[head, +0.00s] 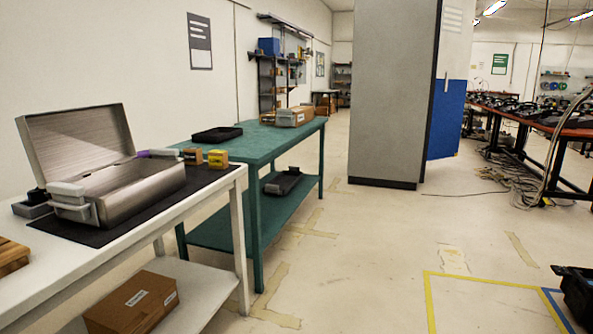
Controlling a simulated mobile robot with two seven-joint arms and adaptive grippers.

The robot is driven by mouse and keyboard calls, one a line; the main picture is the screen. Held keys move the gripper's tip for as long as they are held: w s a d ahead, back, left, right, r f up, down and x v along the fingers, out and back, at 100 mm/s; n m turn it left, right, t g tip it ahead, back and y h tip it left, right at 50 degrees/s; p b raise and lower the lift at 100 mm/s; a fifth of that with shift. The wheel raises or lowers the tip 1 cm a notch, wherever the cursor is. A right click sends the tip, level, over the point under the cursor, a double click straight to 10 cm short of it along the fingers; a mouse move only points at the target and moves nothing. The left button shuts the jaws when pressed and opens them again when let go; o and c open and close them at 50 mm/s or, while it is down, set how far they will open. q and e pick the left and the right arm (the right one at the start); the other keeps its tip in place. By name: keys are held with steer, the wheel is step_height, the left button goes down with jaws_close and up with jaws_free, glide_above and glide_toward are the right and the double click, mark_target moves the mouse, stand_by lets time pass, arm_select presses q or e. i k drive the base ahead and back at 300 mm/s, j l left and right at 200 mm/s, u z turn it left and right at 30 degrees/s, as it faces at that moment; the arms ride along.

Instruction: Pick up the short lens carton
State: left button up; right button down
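Two small cartons stand on the dark mat at the right end of the near white table. One is brown (193,156); the other, a yellow carton (218,159), stands just right of it. They look similar in height, and I cannot read any print to tell which is the lens carton. A larger brown carton (132,303) with a white label lies on the white table's lower shelf. Neither of my grippers is in view.
An open metal case (135,190) fills much of the dark mat (96,236) on the white table (205,198), left of the small cartons. A green table (262,143) with a black tray (217,134) stands behind. The floor to the right is mostly clear up to a grey cabinet (391,95).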

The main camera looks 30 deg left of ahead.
mark_target(217, 159)
steer(key=i+l+u, duration=0.2)
steer(key=i, duration=0.25)
steer(key=i+l+u, duration=0.15)
steer(key=i, duration=0.3)
steer(key=i+l+u, duration=0.2)
steer(key=i, duration=0.25)
steer(key=i+l+u, duration=0.6)
steer(key=l+u, duration=0.2)
steer(key=l, duration=0.1)
